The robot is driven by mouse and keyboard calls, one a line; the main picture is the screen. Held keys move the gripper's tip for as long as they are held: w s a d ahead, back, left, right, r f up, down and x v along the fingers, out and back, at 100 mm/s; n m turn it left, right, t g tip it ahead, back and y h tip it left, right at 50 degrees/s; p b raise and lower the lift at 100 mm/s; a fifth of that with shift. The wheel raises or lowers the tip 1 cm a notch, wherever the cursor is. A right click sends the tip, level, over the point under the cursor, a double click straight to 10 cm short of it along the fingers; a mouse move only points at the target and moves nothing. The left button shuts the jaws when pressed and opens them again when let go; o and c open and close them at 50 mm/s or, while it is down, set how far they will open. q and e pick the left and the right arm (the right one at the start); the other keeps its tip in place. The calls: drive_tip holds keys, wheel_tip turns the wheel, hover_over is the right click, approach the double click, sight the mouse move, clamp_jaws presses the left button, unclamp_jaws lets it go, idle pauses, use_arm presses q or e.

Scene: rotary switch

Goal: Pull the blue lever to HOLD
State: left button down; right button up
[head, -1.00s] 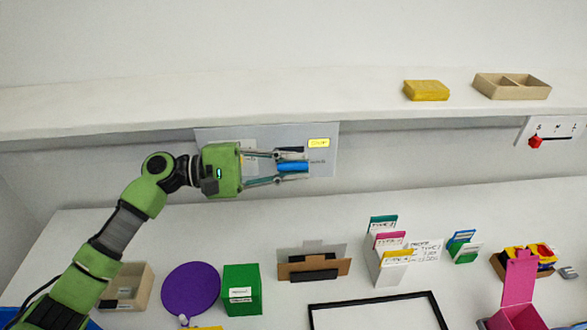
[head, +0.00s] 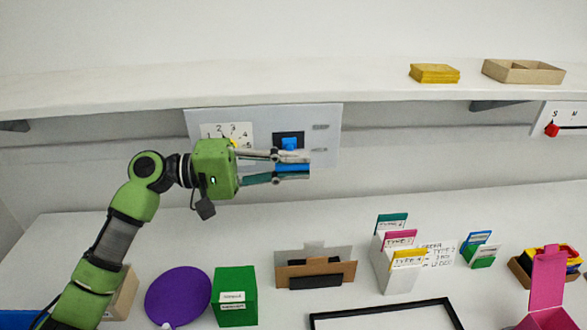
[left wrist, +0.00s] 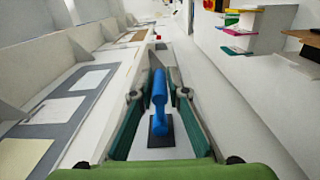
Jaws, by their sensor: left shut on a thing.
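The grey switch panel (head: 270,116) is on the wall below the shelf. The blue lever (head: 289,143) stands out from a dark slot plate on it; its pivot end shows above my fingers and its handle slants down between them. Two small grey labels are right of the slot, too small to read. My left gripper (head: 293,168) is shut on the lever's handle. In the left wrist view the blue lever (left wrist: 160,95) lies between my teal fingers, with its dark plate (left wrist: 160,131) beyond. My right gripper is not in view.
A numbered dial (head: 228,133) with a yellow pointer is left of the lever, partly behind my gripper. The shelf (head: 250,94) overhangs the panel. Below stand a green box (head: 235,298), a purple disc (head: 178,296) and a card holder (head: 398,275).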

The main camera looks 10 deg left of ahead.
use_arm(q)
drive_tip(key=c, duration=2)
unclamp_jaws()
drive_tip(key=shift+o, duration=0.2)
drive_tip(key=shift+a, duration=0.1)
drive_tip(key=s+a, duration=0.2)
drive_tip(key=a, duration=0.9)
drive_tip(key=shift+s+a, duration=0.2)
drive_tip(key=shift+a, duration=0.15)
